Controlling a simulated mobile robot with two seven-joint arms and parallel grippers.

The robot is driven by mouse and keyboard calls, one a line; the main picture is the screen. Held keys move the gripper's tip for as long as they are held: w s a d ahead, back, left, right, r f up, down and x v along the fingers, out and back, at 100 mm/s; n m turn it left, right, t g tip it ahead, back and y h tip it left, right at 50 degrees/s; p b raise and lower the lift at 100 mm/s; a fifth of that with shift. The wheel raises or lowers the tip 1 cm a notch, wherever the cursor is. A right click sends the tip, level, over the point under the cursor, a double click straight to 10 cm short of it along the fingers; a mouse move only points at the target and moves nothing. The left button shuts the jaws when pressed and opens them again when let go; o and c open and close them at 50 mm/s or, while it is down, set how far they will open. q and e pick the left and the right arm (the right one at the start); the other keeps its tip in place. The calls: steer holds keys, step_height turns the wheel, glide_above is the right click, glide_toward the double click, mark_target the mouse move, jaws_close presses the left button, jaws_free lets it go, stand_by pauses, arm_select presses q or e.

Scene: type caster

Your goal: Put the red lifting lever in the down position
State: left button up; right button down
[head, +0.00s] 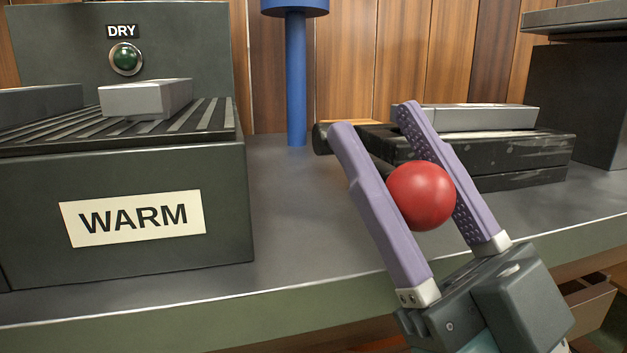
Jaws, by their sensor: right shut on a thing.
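The red ball knob (420,195), which looks like the end of the red lifting lever, sits between the two purple fingers of my right gripper (377,118). The gripper is shut on the knob, which is nearer the base of the fingers than their tips. The fingers point up and to the left. The lever's rod is not clearly visible, so I cannot tell its position. My left gripper is not in view.
A dark machine labelled WARM (132,218) stands at left, with a grey block (146,98) on its slatted top. A blue post (296,80) stands behind. Black blocks (520,165) lie behind my right gripper. The grey bench (290,225) is bare between them.

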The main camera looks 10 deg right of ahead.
steer(key=shift+f, duration=0.3)
steer(key=c, duration=0.7)
jaws_free()
steer(key=o, duration=0.4)
steer(key=shift+r, duration=0.1)
steer(key=shift+s, duration=0.1)
steer(key=b+v, duration=0.1)
steer(key=v, duration=0.9)
steer(key=shift+b, duration=0.3)
